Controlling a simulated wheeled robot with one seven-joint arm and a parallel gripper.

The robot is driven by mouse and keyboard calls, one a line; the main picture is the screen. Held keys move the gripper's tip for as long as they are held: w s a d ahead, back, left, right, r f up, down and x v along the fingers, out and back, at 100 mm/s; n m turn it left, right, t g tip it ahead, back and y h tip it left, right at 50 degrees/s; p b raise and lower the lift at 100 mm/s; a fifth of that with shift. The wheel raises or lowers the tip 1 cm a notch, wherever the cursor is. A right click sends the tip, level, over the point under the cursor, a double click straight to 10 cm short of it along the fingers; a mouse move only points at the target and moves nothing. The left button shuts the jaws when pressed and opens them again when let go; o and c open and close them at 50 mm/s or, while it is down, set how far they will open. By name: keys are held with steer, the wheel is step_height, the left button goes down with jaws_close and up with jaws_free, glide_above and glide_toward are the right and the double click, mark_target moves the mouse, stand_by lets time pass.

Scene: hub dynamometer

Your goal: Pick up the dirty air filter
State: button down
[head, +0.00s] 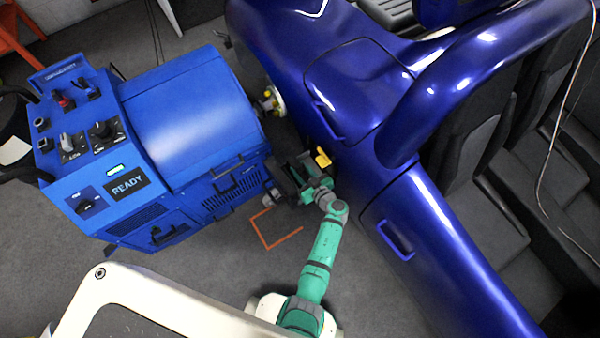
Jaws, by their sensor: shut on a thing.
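My gripper (304,184) is at the end of my green arm, in the gap between the blue dynamometer cabinet and the glossy blue vehicle. It is shut on a dark, blocky piece (284,180), which I take to be the dirty air filter. The piece is held beside the vented lower side of the cabinet. It is small and dark here, and my gripper partly covers it, so its exact outline is hard to tell. A small yellow part (322,157) shows just beyond my gripper, close to the vehicle body.
The blue cabinet (195,115), with knobs and a READY display (127,187), stands at left. The blue vehicle (440,240) fills the right. A hub coupling (270,101) lies between them. An orange floor outline (264,236) marks bare grey floor. An orange frame stands top left.

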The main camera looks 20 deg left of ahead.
steer(key=shift+r, duration=0.15)
step_height(320, 180, up, 18)
stand_by(0.6)
